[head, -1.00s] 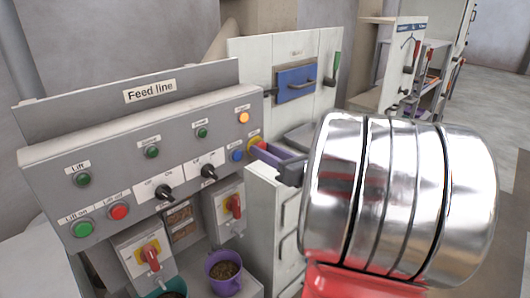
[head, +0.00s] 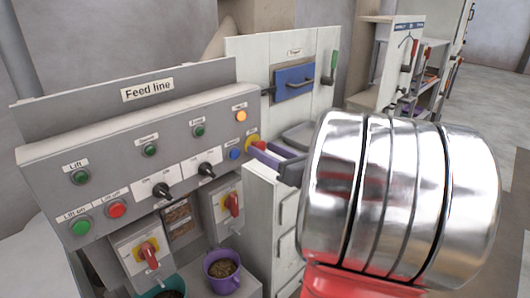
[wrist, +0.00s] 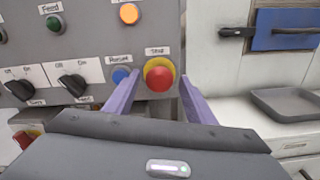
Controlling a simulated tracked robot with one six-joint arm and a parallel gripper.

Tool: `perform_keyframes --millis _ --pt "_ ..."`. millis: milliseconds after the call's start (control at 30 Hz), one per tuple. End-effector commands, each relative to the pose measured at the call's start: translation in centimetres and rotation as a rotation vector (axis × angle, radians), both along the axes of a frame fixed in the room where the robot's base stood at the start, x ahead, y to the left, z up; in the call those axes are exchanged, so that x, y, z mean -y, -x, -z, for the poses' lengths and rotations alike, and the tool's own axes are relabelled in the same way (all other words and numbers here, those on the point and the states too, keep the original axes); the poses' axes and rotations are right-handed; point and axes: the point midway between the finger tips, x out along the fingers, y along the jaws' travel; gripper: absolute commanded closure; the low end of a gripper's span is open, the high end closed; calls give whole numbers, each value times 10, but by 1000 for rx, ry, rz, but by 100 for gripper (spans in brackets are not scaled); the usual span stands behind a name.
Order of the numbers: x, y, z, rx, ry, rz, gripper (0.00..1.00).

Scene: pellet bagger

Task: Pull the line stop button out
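The line stop button (wrist: 159,77) is a red mushroom head on a yellow surround, at the lower right of the grey feed line panel. It also shows in the head view (head: 259,145), small and partly behind my gripper. My gripper (wrist: 160,82) is open, with its two purple fingers pointing at the panel. In the wrist view one finger is on each side of the red head, with a visible gap to it. Whether the fingertips reach level with the head is hard to tell. In the head view my gripper (head: 264,155) is right in front of the button.
A blue button (wrist: 120,76) is close to the left finger, and an orange lamp (wrist: 128,13) is above. Black selector knobs (wrist: 73,84) are further left. A grey tray (wrist: 290,103) sits on the white cabinet to the right.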

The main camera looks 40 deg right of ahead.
Motion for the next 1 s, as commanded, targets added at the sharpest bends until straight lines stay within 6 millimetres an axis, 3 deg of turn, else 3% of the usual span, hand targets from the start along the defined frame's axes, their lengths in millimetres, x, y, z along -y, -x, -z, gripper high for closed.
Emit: perform_keyframes --millis 467,1000 --pt "0 7 0 1 0 0 47" --pt "2 70 0 1 0 1 47"
